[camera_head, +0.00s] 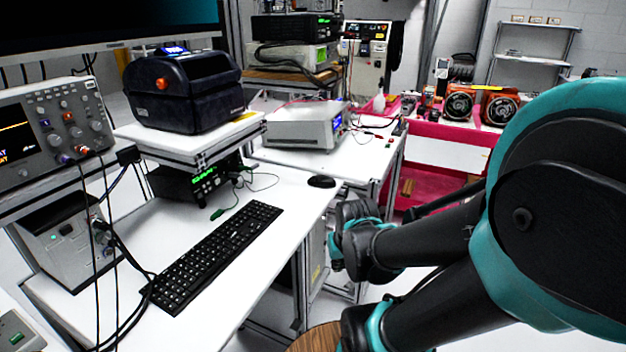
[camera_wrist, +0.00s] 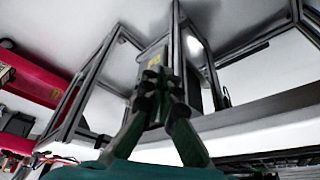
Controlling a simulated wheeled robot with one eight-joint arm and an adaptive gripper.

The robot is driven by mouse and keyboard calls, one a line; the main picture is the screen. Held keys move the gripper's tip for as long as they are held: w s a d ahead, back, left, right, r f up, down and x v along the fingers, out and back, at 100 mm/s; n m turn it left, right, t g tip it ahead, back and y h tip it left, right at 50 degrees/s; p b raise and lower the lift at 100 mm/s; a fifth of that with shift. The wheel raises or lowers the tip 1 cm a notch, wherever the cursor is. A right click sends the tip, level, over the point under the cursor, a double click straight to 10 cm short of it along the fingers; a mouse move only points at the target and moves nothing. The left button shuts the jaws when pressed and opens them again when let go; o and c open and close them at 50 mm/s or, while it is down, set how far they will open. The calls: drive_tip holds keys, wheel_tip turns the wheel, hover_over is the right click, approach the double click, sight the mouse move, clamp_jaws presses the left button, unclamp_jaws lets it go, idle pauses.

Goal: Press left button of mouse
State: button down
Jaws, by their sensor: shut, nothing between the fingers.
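The mouse (camera_head: 321,181) is small and black and lies on the white table near its right edge, beyond the far end of the keyboard. Its buttons are too small to tell apart. My gripper (camera_wrist: 154,74) shows in the wrist view with its fingers together and nothing between them. In the wrist view it is in front of metal table legs and frames, and I cannot make out the mouse there. In the head view my arm is right of the table, apart from the mouse, and the fingertips cannot be made out clearly.
A black keyboard (camera_head: 214,254) lies along the white table (camera_head: 285,243). Behind it stand a black printer (camera_head: 184,92) on a raised shelf and a black supply (camera_head: 190,180) with thin cables. A grey instrument (camera_head: 305,124) is beyond the mouse. The table around the mouse is mostly clear.

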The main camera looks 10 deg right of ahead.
drive_tip(key=w+r+y, duration=0.1)
drive_tip(key=w+r, duration=0.2)
drive_tip(key=w, duration=0.3)
drive_tip(key=w+r+m+t+y, duration=0.1)
drive_tip(key=w+r, duration=0.3)
drive_tip(key=w, duration=0.3)
drive_tip(key=w+a+r, duration=0.1)
drive_tip(key=w+r, duration=0.2)
drive_tip(key=w, duration=0.3)
drive_tip(key=shift+w+a+r+t+y, duration=0.1)
drive_tip(key=shift+w+r+t+y, duration=0.2)
drive_tip(key=shift+w+y, duration=0.1)
wheel_tip(320, 180, up, 8)
drive_tip(key=r+m+t+y, duration=0.1)
drive_tip(key=m+t+y, duration=0.1)
hover_over(312, 179)
drive_tip(key=d, duration=0.2)
drive_tip(key=shift+s+d+f, duration=0.15)
drive_tip(key=shift+s+f, duration=0.1)
drive_tip(key=shift+f, duration=0.15)
drive_tip(key=shift+f, duration=4.3)
drive_tip(key=shift+f, duration=0.15)
drive_tip(key=shift+f, duration=0.25)
